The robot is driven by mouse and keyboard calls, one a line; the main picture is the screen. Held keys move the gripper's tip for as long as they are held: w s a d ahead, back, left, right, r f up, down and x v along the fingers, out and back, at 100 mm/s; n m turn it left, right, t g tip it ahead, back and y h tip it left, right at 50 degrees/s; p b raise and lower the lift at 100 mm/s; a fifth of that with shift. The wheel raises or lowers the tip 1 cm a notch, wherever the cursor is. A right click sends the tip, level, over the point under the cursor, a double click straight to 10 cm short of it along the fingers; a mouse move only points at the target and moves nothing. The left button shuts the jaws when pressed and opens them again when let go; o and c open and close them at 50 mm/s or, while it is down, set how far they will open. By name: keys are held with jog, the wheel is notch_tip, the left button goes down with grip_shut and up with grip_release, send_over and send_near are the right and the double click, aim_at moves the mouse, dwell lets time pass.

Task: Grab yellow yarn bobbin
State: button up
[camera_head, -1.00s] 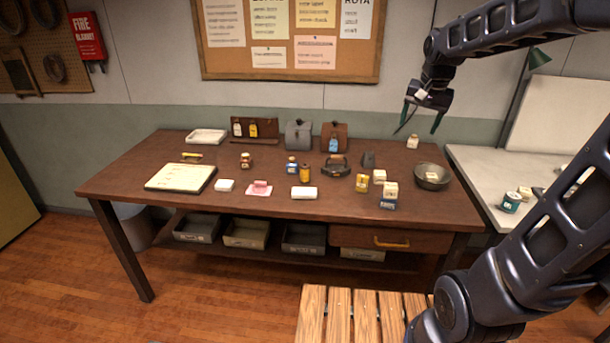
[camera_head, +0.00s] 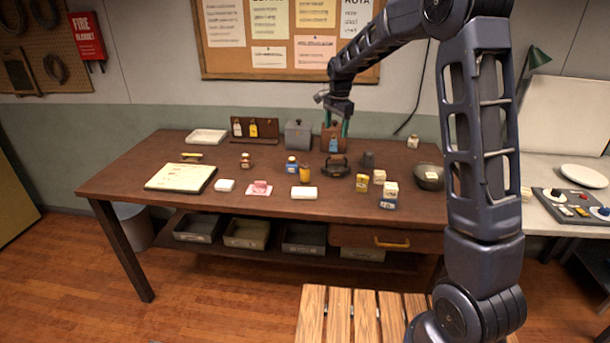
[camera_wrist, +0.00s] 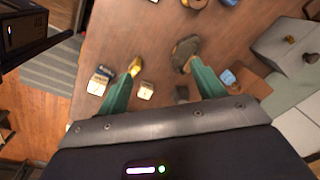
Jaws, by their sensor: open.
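Two small yellow things lie on the brown table, and I cannot tell surely which is the yarn bobbin. One is an upright yellow-orange cylinder (camera_head: 305,174) near the middle, beside a blue jar (camera_head: 291,165). The other is a yellow piece (camera_head: 362,183) further right, near white cubes; it also shows in the wrist view (camera_wrist: 135,66), close to the left fingertip in the picture. My gripper (camera_head: 338,128) is above the back of the table, in front of the brown box. Its green fingers (camera_wrist: 160,85) are spread, with nothing held between them.
A dark ring-shaped object (camera_head: 335,166) sits near the middle. A grey box (camera_head: 298,135) and a brown box (camera_head: 334,134) stand at the back.

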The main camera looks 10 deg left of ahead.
jog(key=m, duration=0.2)
send_near(305, 168)
jog(key=w+f, duration=0.1)
jog(key=w, duration=0.2)
jog(key=shift+g+h, duration=0.3)
jog(key=shift+g, duration=0.1)
jog(key=shift+w+a+f, duration=0.1)
jog(key=shift+a+f, duration=0.1)
jog(key=shift+f, duration=2.55)
jog(key=shift+w+a+f, duration=0.1)
jog(key=shift+a+f, duration=0.05)
jog(key=shift+f, duration=2.65)
jog(key=c, duration=1.1)
jog(key=shift+o, duration=0.2)
jog(key=shift+r, duration=0.15)
